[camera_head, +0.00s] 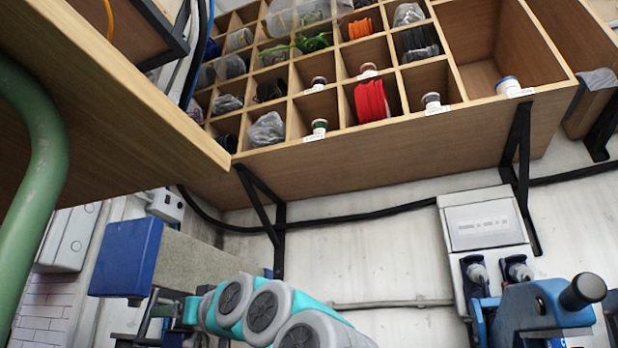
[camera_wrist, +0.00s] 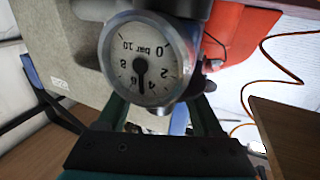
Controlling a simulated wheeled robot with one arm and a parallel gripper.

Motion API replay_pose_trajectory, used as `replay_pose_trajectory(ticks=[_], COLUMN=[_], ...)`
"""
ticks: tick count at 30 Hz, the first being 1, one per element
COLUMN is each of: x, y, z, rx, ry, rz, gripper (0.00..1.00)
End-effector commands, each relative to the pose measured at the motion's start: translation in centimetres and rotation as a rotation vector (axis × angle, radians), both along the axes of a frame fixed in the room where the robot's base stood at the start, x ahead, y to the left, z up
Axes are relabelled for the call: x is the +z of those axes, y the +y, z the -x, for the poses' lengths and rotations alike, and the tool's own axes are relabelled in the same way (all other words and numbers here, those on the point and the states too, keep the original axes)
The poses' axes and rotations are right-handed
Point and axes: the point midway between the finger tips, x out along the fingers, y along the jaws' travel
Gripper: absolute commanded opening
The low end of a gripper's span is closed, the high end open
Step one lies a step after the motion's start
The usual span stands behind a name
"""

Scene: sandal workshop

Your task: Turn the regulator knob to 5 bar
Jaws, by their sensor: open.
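The regulator's round pressure gauge (camera_wrist: 148,62) fills the upper middle of the wrist view, with its dial upside down. It is marked from 0 to 10 bar. Its black needle points down in the picture, between the 4 and 6 marks, at about 5. Dark parts of the regulator show behind the gauge, but I cannot make out the knob clearly. My gripper (camera_wrist: 162,112) is open, with one dark green finger on each side below the gauge. The fingertips are partly hidden behind the gauge, so contact with the knob cannot be told. The head view does not show the gripper.
In the wrist view, a red part (camera_wrist: 240,38) and an orange hose (camera_wrist: 275,85) lie right of the gauge, above a wooden surface (camera_wrist: 290,130). In the head view, a wooden shelf (camera_head: 400,135) with compartments hangs above my arm. A blue machine (camera_head: 545,308) stands at right.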

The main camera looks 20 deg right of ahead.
Motion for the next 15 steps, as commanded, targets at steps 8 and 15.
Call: replay_pose_trajectory(ticks=[8, 15], x=[0.3, 0.32], y=[0.47, 0.71], z=[0.24, 0.44], rx=[0.13, 0.238], ry=[0.004, 0.003], rz=[-0.003, -0.003], gripper=[0.68, 0.68])
